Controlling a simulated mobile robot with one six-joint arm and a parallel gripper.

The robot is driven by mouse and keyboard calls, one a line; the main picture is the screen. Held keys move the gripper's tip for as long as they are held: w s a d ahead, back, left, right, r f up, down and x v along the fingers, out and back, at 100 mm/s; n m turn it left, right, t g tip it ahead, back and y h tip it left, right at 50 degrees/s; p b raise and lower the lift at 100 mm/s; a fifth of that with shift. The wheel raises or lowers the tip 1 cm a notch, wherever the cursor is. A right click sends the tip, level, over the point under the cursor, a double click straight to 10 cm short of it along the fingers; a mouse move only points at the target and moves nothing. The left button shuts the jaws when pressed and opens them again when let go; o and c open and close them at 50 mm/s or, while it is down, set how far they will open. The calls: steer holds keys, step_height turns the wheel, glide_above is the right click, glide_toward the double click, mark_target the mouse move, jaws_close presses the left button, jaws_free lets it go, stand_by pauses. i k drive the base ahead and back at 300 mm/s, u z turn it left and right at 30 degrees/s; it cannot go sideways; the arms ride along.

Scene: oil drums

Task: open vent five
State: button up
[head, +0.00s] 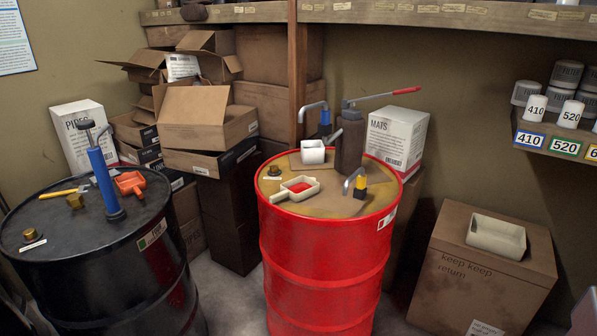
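No part is readably marked vent five. The black drum (60,275) at left has a brass cap (32,236) at its near left edge, with a small white tag (33,245) too small to read. A second brass fitting (75,201) sits farther back on it. The red drum (322,260) in the middle has a brass fitting (273,171) at its left rim. A bent grey tap with a yellow and black base (360,187) stands at its front right. Another grey tap with a blue body (325,122) stands at the back. My gripper is not in view.
The black drum carries a blue pump (103,180), an orange-red scoop (129,183) and a yellow-handled tool (60,193). Cartons crowd behind.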

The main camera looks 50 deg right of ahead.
mark_target(274, 169)
steer(key=u, duration=0.9)
steer(key=k, duration=0.1)
steer(key=z, duration=2.45)
steer(key=k, duration=0.9)
steer(key=u, duration=0.15)
steer(key=i, duration=0.85)
steer(key=z, duration=0.05)
